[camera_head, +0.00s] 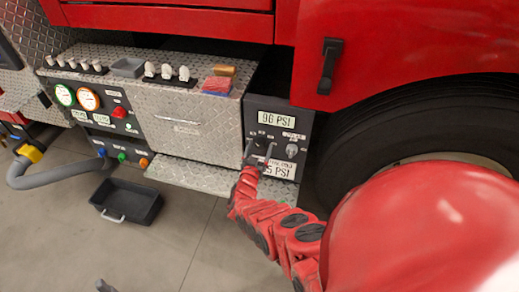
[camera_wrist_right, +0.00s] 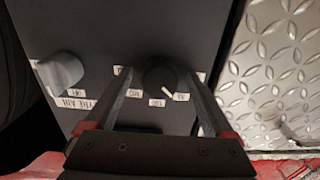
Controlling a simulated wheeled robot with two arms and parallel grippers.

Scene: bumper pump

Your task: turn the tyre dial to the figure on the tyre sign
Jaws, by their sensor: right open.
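The dark tyre dial (camera_wrist_right: 160,76) with a pale pointer mark is on the dark panel, with small number labels around it. My right gripper (camera_wrist_right: 161,72) is open, one finger on each side of the dial; I cannot tell if they touch it. In the head view the right gripper (camera_head: 256,156) is at the panel and covers part of the dial. The display (camera_head: 276,118) reads 96 PSI. The tyre sign (camera_head: 281,170) below is partly hidden by my gripper; its figure ends in 5 PSI. A small grey tip at the bottom edge may be my left gripper (camera_head: 104,286).
A grey knob (camera_wrist_right: 60,72) with tyre air labels is beside the dial, also in the head view (camera_head: 292,150). Left of the panel is a chequer-plate cabinet (camera_head: 190,120) with a step below. A black tray (camera_head: 127,200) is on the floor. The tyre (camera_head: 400,130) is to the right.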

